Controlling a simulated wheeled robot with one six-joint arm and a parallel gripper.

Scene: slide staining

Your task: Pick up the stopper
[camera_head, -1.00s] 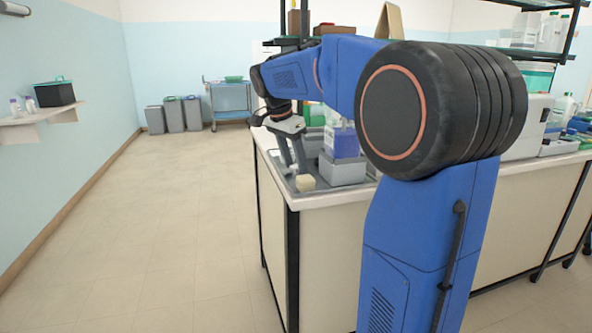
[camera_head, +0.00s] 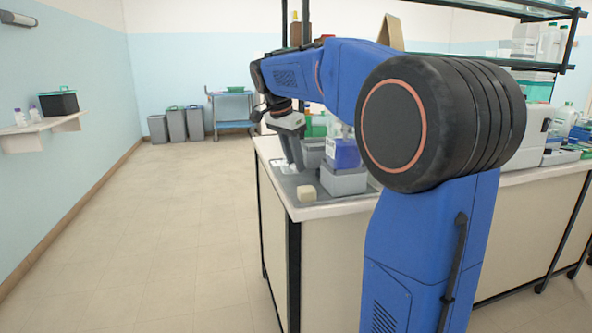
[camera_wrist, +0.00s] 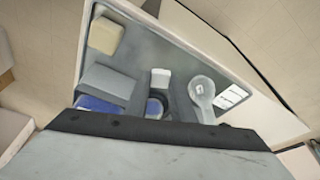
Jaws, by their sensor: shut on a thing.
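My gripper (camera_head: 296,163) points down over the grey tray at the near corner of the bench, its fingers close together. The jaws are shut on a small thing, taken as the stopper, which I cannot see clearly. A pale clear rounded piece (camera_wrist: 202,88) shows right of middle in the wrist view, and a small white block (camera_wrist: 160,77) stands left of it; I cannot tell whether either is the stopper.
A beige block (camera_head: 306,193) sits at the tray's near corner; it also shows in the wrist view (camera_wrist: 104,35). The floor left of the bench is clear.

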